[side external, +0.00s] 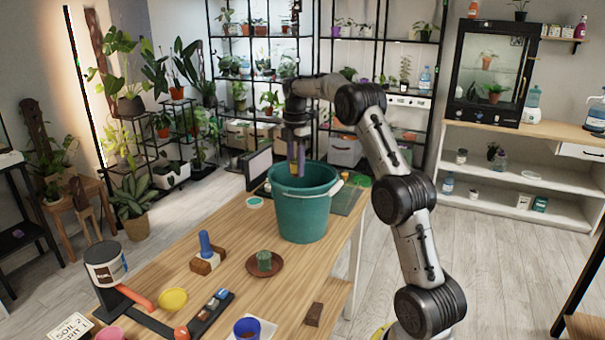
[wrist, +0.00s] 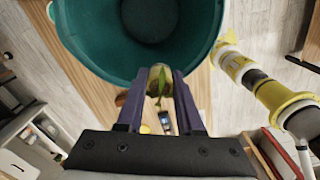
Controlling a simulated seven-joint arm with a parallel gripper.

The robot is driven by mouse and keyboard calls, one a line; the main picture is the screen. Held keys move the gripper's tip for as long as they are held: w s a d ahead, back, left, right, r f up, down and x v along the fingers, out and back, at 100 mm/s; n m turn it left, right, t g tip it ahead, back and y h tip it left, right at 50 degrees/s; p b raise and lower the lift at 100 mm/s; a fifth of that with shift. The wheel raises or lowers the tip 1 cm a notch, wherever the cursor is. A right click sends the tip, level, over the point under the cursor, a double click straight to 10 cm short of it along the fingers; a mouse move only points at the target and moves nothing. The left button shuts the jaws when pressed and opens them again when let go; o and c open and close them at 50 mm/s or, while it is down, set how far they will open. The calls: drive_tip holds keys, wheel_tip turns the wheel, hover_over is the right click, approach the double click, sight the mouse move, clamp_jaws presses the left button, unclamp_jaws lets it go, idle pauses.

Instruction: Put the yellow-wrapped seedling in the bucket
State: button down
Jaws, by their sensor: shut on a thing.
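The teal bucket (side external: 302,218) stands upright on the wooden table. Its open mouth fills the top of the wrist view (wrist: 82,45). My gripper (side external: 297,172) points down at the bucket's mouth from above. In the wrist view my gripper (wrist: 159,76) is shut on the yellow-wrapped seedling (wrist: 158,74), whose green leaves show between the fingers. In the wrist view the seedling overlaps the bucket's near rim. In the side view only a small yellow patch shows at the fingertips. I cannot tell how far it is above or below the rim.
A small green cactus (side external: 264,261) sits on a brown saucer (side external: 281,270) in front of the bucket. A blue-handled brush (side external: 205,245), a yellow bowl (side external: 172,300) and a blue cup (side external: 247,328) stand nearer on the table (side external: 232,222). A dark-framed panel (side external: 258,167) stands behind the bucket.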

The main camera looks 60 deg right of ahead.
sight(302, 203)
drive_tip(key=s+d+f, duration=0.1)
drive_tip(key=s+d, duration=0.1)
drive_tip(key=d, duration=0.2)
wheel_tip(302, 203, down, 16)
drive_tip(key=shift+a+f, duration=0.1)
drive_tip(key=shift+f, duration=3.1)
drive_tip(key=shift+f, duration=0.1)
drive_tip(key=c, duration=0.8)
unclamp_jaws()
drive_tip(key=shift+c, duration=0.2)
wheel_tip(302, 203, up, 12)
drive_tip(key=shift+r, duration=0.2)
drive_tip(key=shift+m, duration=0.3)
